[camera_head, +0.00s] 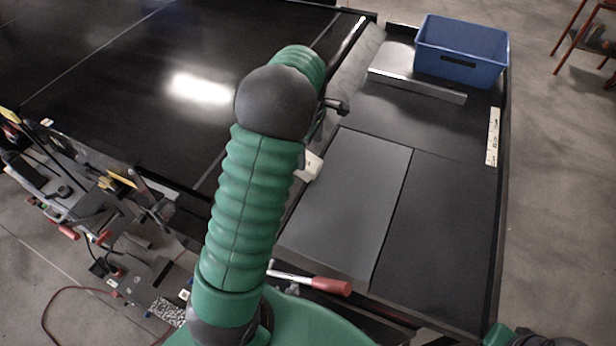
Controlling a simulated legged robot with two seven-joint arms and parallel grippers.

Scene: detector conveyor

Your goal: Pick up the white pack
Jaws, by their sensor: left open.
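A small white object (312,166), which looks like the white pack, shows just right of my left arm, at the left edge of the grey panel. My arm hides part of it. My left gripper (332,112) is mostly hidden behind the dark elbow of my green arm. Its dark finger parts stick out on the right, above and apart from the white object in the picture. It is open, and I see nothing held in it. My right gripper is out of view; only a bit of that arm shows at the bottom right corner.
A blue bin (462,52) stands at the far right end of the dark table, behind a low metal bar (417,86). A white strip (493,137) lies along the right edge. A black conveyor (120,85) fills the left. A red-handled lever (330,286) is near the front.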

